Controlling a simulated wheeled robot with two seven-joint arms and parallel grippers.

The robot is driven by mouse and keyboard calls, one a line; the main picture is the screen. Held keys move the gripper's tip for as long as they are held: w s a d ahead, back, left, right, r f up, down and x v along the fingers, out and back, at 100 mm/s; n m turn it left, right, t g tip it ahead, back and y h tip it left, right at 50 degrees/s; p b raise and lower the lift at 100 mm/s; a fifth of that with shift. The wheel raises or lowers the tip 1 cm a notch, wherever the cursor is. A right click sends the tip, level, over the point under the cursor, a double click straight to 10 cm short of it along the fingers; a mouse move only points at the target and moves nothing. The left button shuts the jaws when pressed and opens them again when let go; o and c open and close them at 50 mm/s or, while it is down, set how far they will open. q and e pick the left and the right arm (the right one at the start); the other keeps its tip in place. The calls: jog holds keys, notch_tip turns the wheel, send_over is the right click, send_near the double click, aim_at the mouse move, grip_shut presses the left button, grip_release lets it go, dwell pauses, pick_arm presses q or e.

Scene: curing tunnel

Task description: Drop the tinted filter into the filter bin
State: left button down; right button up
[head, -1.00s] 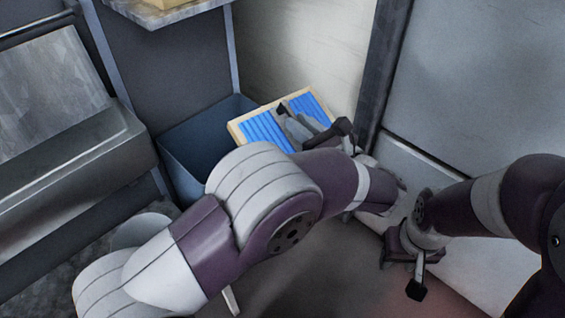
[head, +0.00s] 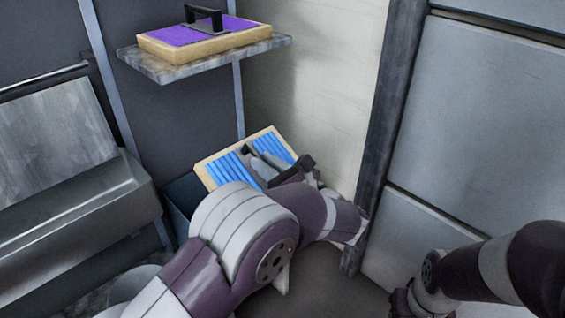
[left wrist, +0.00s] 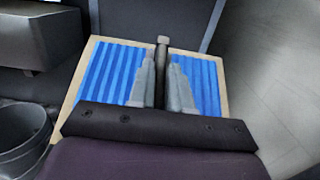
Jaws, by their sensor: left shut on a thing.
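A blue pleated filter (head: 222,171) with a pale wooden frame is held by my left gripper (head: 268,160). The gripper is shut on the black handle (left wrist: 161,68) at the filter's middle, as the left wrist view shows. The filter (left wrist: 108,72) is tilted in the head view. A dark blue bin (head: 179,203) stands on the floor below it. The filter and my left arm cover most of the bin, so its inside is hidden. My right gripper (head: 404,303) is at the lower right edge, too cut off to read its jaws.
A second filter, purple with a black handle (head: 205,15), lies on a wall shelf (head: 200,60) above. A metal trough (head: 95,215) is at the left. A grey bucket (left wrist: 22,135) is at the lower left in the wrist view. A dark post (head: 385,120) stands at the right.

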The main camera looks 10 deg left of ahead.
pick_arm(q)
jog(key=w+a, duration=0.1)
jog(key=w+a+f+p, duration=0.1)
jog(key=a, duration=0.1)
jog(key=shift+w+a, duration=0.25)
jog(key=shift+w, duration=0.05)
jog(key=w+a+b, duration=0.1)
jog(key=a, duration=0.1)
jog(key=w+a+f+b, duration=0.1)
jog(key=w+b, duration=0.1)
jog(key=w+a+f+b, duration=0.1)
jog(key=a+b, duration=0.1)
jog(key=shift+w+a+f, duration=0.2)
jog(key=shift+w+a, duration=0.05)
jog(key=shift+a, duration=0.1)
jog(key=shift+w+a+b, duration=0.3)
jog(key=shift+w+a, duration=0.15)
jog(key=shift+a, duration=0.1)
jog(key=c, duration=1)
grip_release()
jog(key=p+v, duration=0.2)
jog(key=v, duration=1)
jog(key=shift+s+d+p, duration=0.25)
jog(key=shift+d+p, duration=0.1)
